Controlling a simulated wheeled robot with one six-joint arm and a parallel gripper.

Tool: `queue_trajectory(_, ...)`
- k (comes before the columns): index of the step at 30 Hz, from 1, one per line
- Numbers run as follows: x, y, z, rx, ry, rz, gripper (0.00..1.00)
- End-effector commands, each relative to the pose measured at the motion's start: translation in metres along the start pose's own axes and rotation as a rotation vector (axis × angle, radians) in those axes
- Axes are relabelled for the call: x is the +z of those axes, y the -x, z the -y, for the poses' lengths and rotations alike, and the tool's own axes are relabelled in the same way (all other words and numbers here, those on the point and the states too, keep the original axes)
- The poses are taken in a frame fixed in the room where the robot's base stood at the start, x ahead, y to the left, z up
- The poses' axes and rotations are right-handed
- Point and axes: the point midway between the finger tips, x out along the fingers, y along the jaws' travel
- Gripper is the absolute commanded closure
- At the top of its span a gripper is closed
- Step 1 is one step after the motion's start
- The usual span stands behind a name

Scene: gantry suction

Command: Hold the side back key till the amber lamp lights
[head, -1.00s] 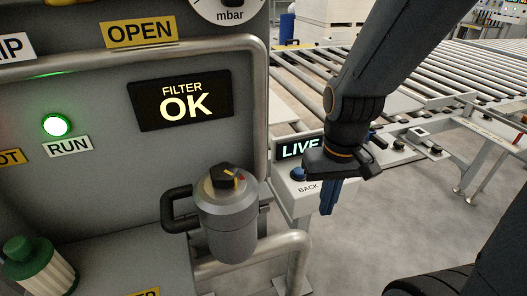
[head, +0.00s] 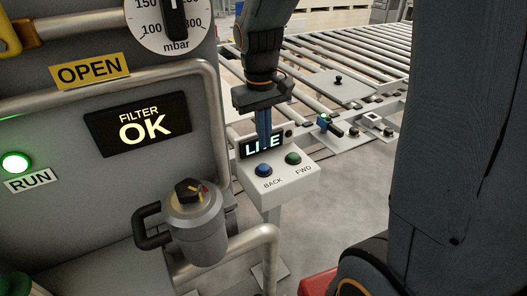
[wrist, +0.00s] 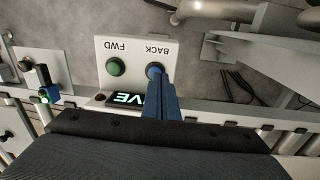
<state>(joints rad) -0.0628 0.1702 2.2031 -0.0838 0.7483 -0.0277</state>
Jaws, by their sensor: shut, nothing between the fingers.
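The blue BACK key (head: 264,170) sits on a small white key box, beside the green FWD key (head: 293,158). My gripper (head: 265,146) points down above and just behind the BACK key, its blue fingers shut and empty. In the head view a small gap shows between fingertips and key. In the wrist view the fingertips (wrist: 157,77) overlap the edge of the BACK key (wrist: 153,71); contact cannot be told there. The fingers partly hide the lit LIVE display (head: 252,147). A small dark round part (head: 288,133) beside the display is unlit; no amber light shows.
A roller conveyor (head: 330,75) runs behind the key box (head: 285,185). A grey canister (head: 195,230) with a black handle and a bent pipe (head: 255,240) stand left of it. The grey panel shows FILTER OK (head: 140,127) and a green RUN lamp (head: 15,162).

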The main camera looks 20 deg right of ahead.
Motion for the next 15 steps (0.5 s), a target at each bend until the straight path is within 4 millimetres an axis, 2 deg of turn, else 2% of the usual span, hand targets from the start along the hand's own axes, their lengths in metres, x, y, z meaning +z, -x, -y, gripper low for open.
queue_trajectory(1,-0.012,0.014,-0.001,0.008,0.016,-0.001,1.0)
queue_trajectory(6,-0.033,0.03,-0.002,0.023,0.045,0.001,1.0)
queue_trajectory(15,-0.035,0.03,-0.003,0.025,0.046,0.0,1.0)
